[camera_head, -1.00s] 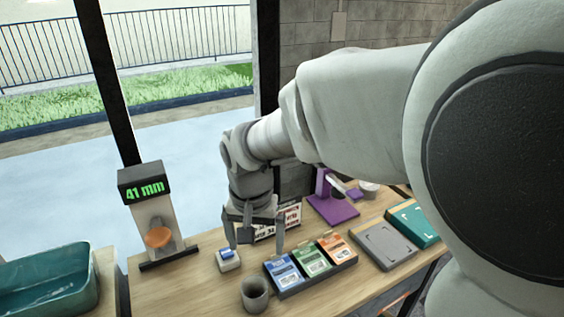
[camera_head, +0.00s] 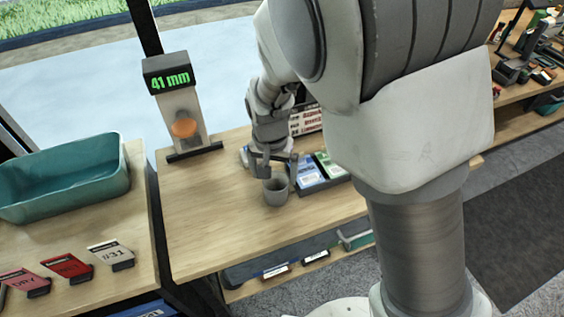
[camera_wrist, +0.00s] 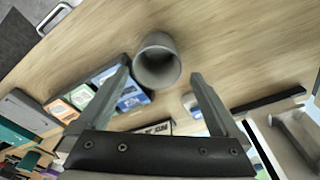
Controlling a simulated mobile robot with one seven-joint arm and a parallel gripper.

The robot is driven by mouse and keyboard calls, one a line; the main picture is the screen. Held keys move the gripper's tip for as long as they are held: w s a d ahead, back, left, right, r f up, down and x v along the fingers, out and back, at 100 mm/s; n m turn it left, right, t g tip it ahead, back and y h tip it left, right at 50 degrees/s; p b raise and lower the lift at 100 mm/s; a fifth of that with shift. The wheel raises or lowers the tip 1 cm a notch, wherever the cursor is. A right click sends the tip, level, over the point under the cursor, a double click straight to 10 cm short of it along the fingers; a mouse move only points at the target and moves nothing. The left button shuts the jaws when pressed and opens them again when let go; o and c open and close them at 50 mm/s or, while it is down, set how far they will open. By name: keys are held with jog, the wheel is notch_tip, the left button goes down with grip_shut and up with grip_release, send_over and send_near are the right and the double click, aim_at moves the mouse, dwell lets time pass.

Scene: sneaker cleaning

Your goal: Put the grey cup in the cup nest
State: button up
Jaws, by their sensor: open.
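The grey cup (camera_head: 276,191) stands upright on the wooden bench, near the left end of the card tray. In the wrist view the grey cup (camera_wrist: 157,62) shows its open mouth between and just beyond my fingertips. My gripper (camera_head: 274,172) is open and empty, pointing down just above and behind the cup. In the wrist view my gripper (camera_wrist: 161,70) has its fingers spread, one on each side of the cup's image, with no clear contact. I cannot pick out the cup nest in these views.
A black tray (camera_head: 325,186) with coloured cards is right of the cup. The 41 mm display stand (camera_head: 181,110) is at the back left. A teal basin (camera_head: 65,178) and several labelled cards (camera_head: 67,266) are on the left bench. The bench left of the cup is clear.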

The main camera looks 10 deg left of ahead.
aim_at(276, 186)
jog(key=f, duration=0.4)
jog(key=shift+s+d, duration=0.1)
jog(key=shift+d, duration=0.1)
jog(key=shift+f+b, duration=0.3)
jog(key=shift+f, duration=0.15)
jog(key=c, duration=1.3)
